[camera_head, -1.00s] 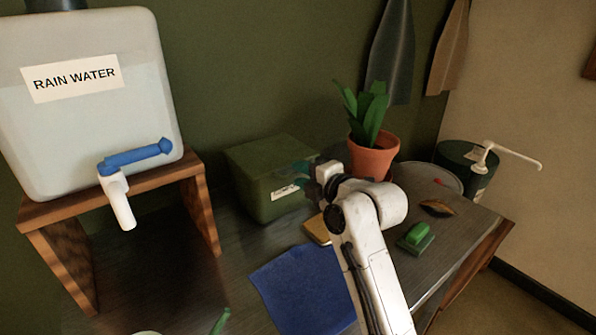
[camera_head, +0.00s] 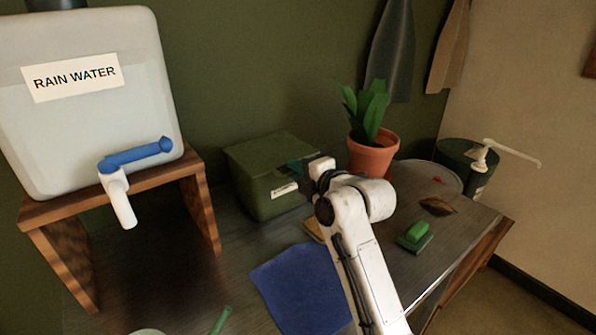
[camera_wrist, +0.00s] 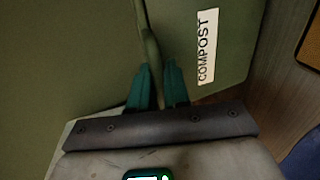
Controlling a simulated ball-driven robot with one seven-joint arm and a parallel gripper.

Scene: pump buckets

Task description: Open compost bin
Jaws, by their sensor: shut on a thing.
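The compost bin (camera_head: 265,195) is a dark green box at the back of the bench, against the wall. Its lid (camera_head: 264,152) looks shut in the head view. The white COMPOST label (camera_wrist: 207,47) on its front shows in the wrist view. My gripper (camera_head: 298,168) is at the bin's upper front edge. In the wrist view, the teal fingers of my gripper (camera_wrist: 157,80) are shut on a thin green lip (camera_wrist: 150,46) of the lid, which passes between them. In the head view my wrist hides part of the bin's right side.
A potted plant (camera_head: 373,154) stands close right of my wrist. A rain water tank (camera_head: 85,125) sits on a wooden stand (camera_head: 205,205) at left. A blue cloth (camera_head: 300,285) lies in front of the bin. A green brush (camera_head: 415,238) and a pump bucket (camera_head: 460,155) are at right.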

